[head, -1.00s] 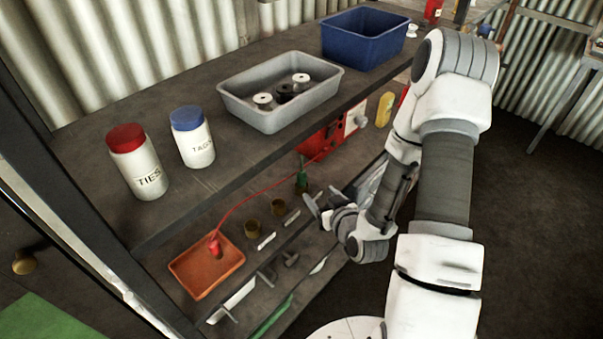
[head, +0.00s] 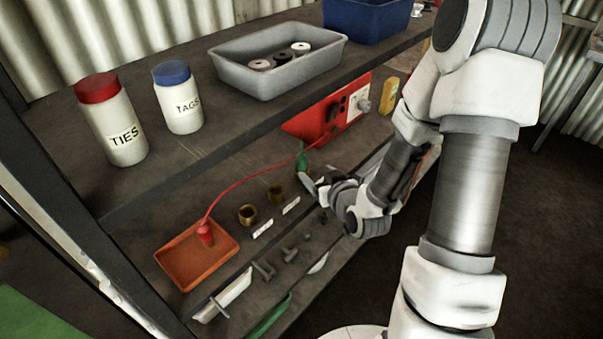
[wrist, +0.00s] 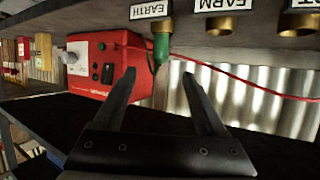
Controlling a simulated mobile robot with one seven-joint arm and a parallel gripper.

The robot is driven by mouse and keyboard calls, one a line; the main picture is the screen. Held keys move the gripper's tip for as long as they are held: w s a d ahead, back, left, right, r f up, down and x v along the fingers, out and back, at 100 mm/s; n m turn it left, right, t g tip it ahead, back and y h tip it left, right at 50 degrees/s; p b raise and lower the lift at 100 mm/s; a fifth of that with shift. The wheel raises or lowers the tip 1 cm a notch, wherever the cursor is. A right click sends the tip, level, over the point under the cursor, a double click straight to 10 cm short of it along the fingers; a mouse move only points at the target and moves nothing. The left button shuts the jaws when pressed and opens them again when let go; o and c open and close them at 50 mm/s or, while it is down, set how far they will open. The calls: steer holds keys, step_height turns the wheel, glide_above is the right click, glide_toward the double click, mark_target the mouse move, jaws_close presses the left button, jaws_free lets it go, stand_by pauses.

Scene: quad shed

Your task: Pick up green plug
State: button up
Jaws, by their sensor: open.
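The green plug (head: 301,160) stands upright at a brass socket on the lower shelf, below the red box. In the wrist view the green plug (wrist: 161,47) shows beyond the fingertips, between their lines, by a label reading EARTH (wrist: 149,10). My gripper (wrist: 158,70) is open with nothing between its fingers. In the head view my gripper (head: 309,184) is just in front of the plug, and its fingers partly hide the plug's base. I cannot tell the exact gap to the plug.
A red box (head: 325,115) stands behind the plug. A red lead runs from it to a red plug (head: 205,234) in an orange tray (head: 174,274). Two brass sockets (head: 247,214) stand left of my gripper. The upper shelf (head: 190,165) overhangs this space.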

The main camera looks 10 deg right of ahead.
mark_target(298, 156)
steer(key=b+x, duration=0.3)
steer(key=x, duration=1.2)
steer(key=shift+s+r, duration=0.1)
jaws_close()
